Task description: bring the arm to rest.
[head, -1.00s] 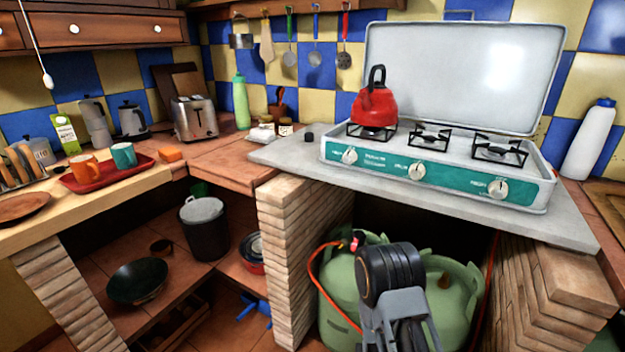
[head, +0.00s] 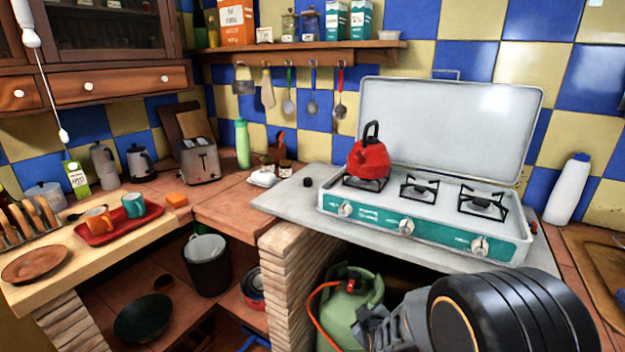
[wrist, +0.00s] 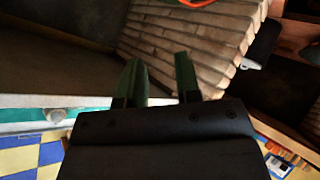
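My arm (head: 505,315) shows at the lower right of the head view, its large black joint close to the camera and in front of the counter's front edge. My gripper (wrist: 158,70) shows in the wrist view with its two greenish fingers apart and nothing between them. The fingers point toward the brick pillar (wrist: 190,35), and I see no contact. In the head view I cannot clearly make out the fingers.
A stove (head: 420,230) with a red kettle (head: 369,160) stands on the grey slab (head: 285,203). A green gas cylinder (head: 350,300) with an orange hose sits below. A red tray (head: 100,238) with two cups is at left. A white bottle (head: 568,190) stands at right.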

